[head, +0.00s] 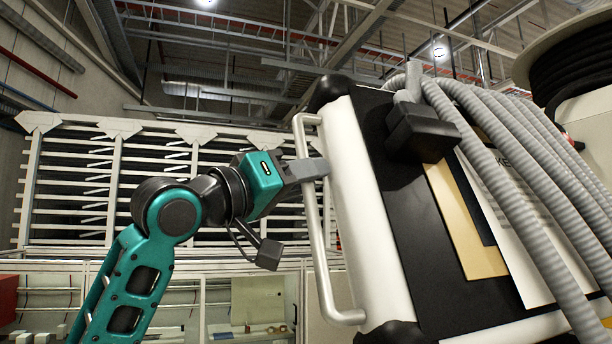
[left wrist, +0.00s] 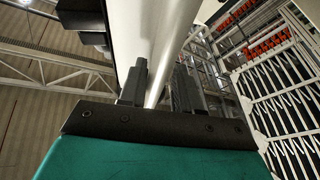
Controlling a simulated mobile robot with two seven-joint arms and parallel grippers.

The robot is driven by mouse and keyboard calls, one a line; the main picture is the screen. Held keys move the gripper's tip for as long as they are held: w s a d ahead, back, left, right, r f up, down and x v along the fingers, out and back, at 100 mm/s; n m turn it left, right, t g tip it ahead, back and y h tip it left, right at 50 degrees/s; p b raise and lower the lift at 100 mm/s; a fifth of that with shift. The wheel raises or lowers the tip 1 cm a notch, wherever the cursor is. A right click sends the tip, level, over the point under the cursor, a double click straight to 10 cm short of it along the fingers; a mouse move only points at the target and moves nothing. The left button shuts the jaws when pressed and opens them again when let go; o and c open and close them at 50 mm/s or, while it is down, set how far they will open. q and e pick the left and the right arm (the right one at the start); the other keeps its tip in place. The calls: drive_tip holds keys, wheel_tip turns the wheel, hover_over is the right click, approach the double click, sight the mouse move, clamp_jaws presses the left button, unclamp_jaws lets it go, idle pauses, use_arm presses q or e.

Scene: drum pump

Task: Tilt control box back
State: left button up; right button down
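The control box (head: 372,210) fills the right half of the head view, with a white side, a black front panel and dark rounded corners. It appears tilted in the picture. A metal bar handle (head: 318,255) runs along its left side. My left gripper (head: 316,169) is at the upper part of this handle. In the left wrist view the handle (left wrist: 176,52) passes between the two fingers of the left gripper (left wrist: 160,90), which lie close on both sides of it and look shut on it. My right gripper is not in view.
Thick grey corrugated hoses (head: 545,165) hang over the box front from a black connector (head: 422,132). A dark coil (head: 575,65) is at the upper right. A white slatted rack (head: 75,185) and shelves (head: 215,310) stand behind. Space left of my arm looks free.

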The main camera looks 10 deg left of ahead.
use_arm(q)
drive_tip(key=shift+f, duration=0.1)
drive_tip(key=b+v, duration=0.2)
drive_tip(key=v, duration=1.1)
drive_tip(key=shift+b, duration=0.35)
